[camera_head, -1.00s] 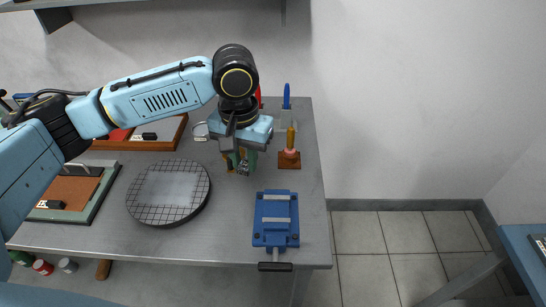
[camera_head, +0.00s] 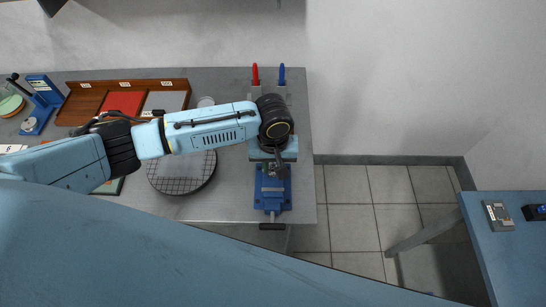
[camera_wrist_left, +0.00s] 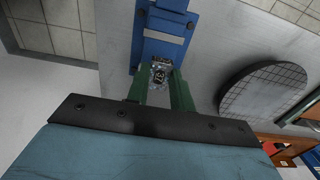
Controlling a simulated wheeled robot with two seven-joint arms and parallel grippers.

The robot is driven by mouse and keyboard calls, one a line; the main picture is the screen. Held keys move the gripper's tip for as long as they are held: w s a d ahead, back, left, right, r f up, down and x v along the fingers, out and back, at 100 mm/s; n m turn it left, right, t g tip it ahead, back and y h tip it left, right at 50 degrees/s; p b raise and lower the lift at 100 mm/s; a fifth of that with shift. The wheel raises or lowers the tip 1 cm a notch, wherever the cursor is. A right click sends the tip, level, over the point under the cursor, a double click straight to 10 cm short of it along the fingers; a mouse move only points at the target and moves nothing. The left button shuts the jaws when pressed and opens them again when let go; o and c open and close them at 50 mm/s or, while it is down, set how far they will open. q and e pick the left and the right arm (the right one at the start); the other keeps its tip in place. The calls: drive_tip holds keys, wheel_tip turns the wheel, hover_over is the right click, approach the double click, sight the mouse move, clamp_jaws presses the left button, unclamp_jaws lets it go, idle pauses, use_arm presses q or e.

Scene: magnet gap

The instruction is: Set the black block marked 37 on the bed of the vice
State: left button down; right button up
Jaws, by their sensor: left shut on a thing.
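The blue vice (camera_head: 272,200) stands near the front right corner of the grey table, its handle toward the front edge. My left gripper (camera_head: 275,172) is over the vice's far part in the head view. In the left wrist view its green fingers (camera_wrist_left: 158,88) are shut on a small dark block (camera_wrist_left: 159,74) with a pale mark, too small to read surely. The block appears in front of the blue vice (camera_wrist_left: 165,48) and its pale jaw strips. I cannot tell whether it touches the bed. My right gripper is not in view.
A round gridded plate (camera_head: 180,184) lies left of the vice. A wooden tray (camera_head: 180,85) and red- and blue-handled tools (camera_head: 282,75) stand farther back. A blue side table (camera_head: 490,250) stands at the right, beyond open floor.

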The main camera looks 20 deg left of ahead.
sight(273, 183)
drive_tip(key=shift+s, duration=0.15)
